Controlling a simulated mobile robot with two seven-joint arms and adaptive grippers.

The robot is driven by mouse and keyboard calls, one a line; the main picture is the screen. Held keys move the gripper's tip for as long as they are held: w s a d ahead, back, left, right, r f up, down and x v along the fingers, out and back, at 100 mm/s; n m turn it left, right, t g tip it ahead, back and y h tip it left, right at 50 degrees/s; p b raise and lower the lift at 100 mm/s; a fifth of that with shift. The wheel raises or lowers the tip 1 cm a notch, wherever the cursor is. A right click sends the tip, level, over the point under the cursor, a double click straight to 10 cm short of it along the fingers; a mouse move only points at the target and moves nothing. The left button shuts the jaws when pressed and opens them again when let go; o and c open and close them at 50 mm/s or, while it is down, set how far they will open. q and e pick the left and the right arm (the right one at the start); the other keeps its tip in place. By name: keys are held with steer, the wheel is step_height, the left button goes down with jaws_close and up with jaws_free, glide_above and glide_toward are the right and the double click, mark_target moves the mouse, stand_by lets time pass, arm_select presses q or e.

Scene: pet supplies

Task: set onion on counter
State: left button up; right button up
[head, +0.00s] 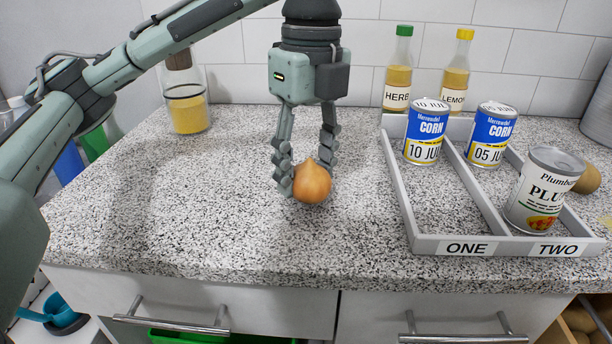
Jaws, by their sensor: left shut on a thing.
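The onion (312,183) is round and golden brown, in the middle of the head view. My left gripper (306,176) points down and is shut on the onion, with a finger on either side of it. The onion is at or just above the speckled counter (210,220); I cannot tell whether it touches. My right gripper is not in view.
A yellow-filled jar (187,108) stands back left. The counter around the onion is clear.

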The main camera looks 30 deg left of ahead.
mark_target(309, 159)
arm_select(q)
steer(key=shift+f, duration=1)
steer(key=o, duration=1.2)
steer(key=r, duration=1.2)
steer(key=shift+w+d+r, duration=0.1)
steer(key=shift+w+r, duration=0.1)
steer(key=shift+w, duration=0.05)
